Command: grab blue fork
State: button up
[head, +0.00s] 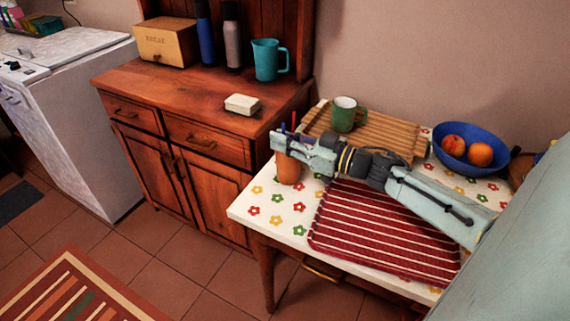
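A terracotta-coloured cup (289,171) stands near the left edge of the table, partly hidden by my gripper. Thin utensil handles (294,121) stick up behind my gripper, apparently from this cup. At least one looks blue or purple, but I cannot tell which is the blue fork. My gripper (280,143) is level with the cup's top and in front of or over it, pointing left. Its fingers are too small and overlapped to show whether they are open or touch a handle.
The table has a flowered cloth (261,208), a red striped mat (345,235), a wooden rack (388,132), a green mug (344,114) and a blue fruit bowl (447,155). A wooden cabinet (190,92) stands close on the left, bearing a teal pitcher (266,62).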

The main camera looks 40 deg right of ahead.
grip_shut()
